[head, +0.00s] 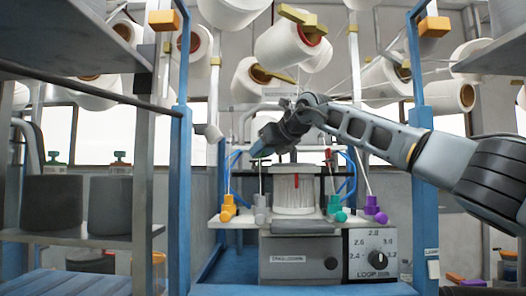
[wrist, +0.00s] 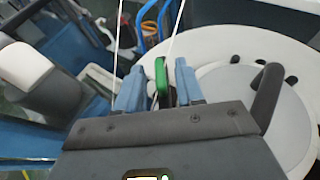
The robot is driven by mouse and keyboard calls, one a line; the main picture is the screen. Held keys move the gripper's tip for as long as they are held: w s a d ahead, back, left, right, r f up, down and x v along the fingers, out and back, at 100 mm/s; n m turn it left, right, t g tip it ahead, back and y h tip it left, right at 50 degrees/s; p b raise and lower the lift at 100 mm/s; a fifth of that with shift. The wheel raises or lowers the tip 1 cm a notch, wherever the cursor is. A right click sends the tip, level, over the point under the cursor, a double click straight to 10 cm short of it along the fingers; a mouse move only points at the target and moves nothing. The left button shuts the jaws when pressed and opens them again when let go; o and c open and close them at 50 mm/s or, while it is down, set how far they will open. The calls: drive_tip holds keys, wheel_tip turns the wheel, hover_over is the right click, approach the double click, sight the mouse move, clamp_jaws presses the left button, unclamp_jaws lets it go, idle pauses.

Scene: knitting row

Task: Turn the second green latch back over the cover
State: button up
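My gripper (wrist: 160,82) shows two blue fingers in the wrist view, parted, with a bright green latch (wrist: 160,76) upright between them. Dark gaps show beside the latch, so the fingers do not look closed on it. The latch stands at the left edge of a pale round cover (wrist: 225,90), which has a dark handle (wrist: 267,95) and several dark spots. In the head view my gripper (head: 259,150) is just above and left of the white ribbed cylinder (head: 293,198). The latch is too small to make out there. The second green latch cannot be told apart.
Yellow (head: 227,208), teal (head: 336,208) and purple (head: 374,207) yarn guides stand around the cylinder. Thin yarns run upward near my fingers. Blue posts (head: 181,160) flank the machine, and yarn cones (head: 287,45) hang above. A control box (head: 300,260) is below.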

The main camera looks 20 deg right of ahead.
drive_tip(key=b+v, duration=0.2)
drive_tip(key=v, duration=0.5)
drive_tip(key=shift+s+d+r, duration=0.15)
drive_tip(key=shift+s+r, duration=0.05)
drive_tip(key=shift+s, duration=0.15)
